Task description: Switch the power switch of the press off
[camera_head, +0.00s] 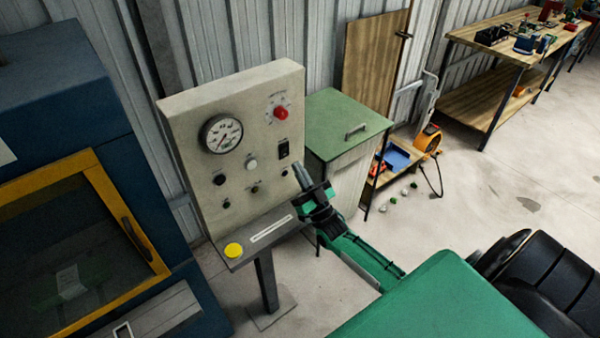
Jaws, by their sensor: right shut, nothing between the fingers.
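The press's control panel (182,118) is a pale upright board on a grey stand. The power switch appears to be the black rocker (283,149) on its right side, below a red knob (281,112); its position is too small to tell. My right gripper (300,172) is shut and empty, with its tips in front of the panel's lower right edge, a little below and right of the rocker. I cannot tell whether it touches the panel. My left gripper is out of view.
The blue press (60,75) with a yellow-framed door stands left. A green-topped cabinet (340,115) stands close behind the panel on the right. Open floor lies farther right.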

